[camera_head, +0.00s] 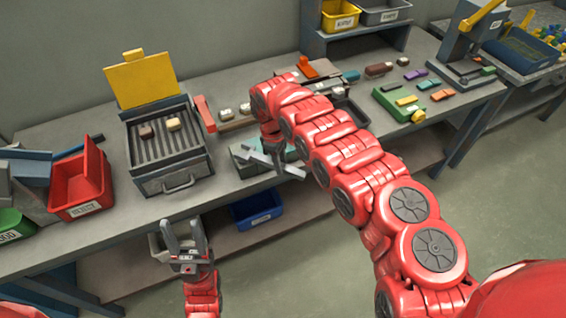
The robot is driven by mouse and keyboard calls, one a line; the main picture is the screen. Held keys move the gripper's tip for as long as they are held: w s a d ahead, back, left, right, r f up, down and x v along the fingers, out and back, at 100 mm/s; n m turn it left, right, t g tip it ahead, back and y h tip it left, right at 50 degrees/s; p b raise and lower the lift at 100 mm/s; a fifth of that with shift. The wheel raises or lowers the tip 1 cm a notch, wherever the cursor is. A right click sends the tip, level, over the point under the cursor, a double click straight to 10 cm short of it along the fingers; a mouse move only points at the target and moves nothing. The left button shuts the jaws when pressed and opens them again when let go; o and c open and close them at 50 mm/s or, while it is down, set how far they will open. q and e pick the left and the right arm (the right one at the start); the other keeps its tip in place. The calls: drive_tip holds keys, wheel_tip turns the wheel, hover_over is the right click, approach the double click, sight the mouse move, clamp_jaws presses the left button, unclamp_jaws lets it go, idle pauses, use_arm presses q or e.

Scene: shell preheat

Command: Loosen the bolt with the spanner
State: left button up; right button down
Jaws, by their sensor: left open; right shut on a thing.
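My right arm reaches across the middle of the bench, and its gripper (272,158) points down near the bench's front edge. It is shut on a grey metal piece (290,171) that looks like the spanner, lying slantwise in the jaws. Just behind it is a grey-green block or fixture (243,161), partly hidden by the gripper. I cannot make out the bolt. I cannot tell whether the spanner touches the fixture. My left gripper (183,228) is open and empty in front of the bench, at the lower left of the fixture.
A grill-like heater (172,173) with a raised yellow lid (140,80) stands left of the fixture. A red bin (82,185) is farther left. A blue bin (258,212) sits on the lower shelf.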

idle(0.5)
drive_tip(key=shift+r+p, duration=1.55)
drive_tip(key=shift+r, duration=1.5)
drive_tip(key=shift+a+m, duration=0.1)
drive_tip(key=shift+m, duration=0.2)
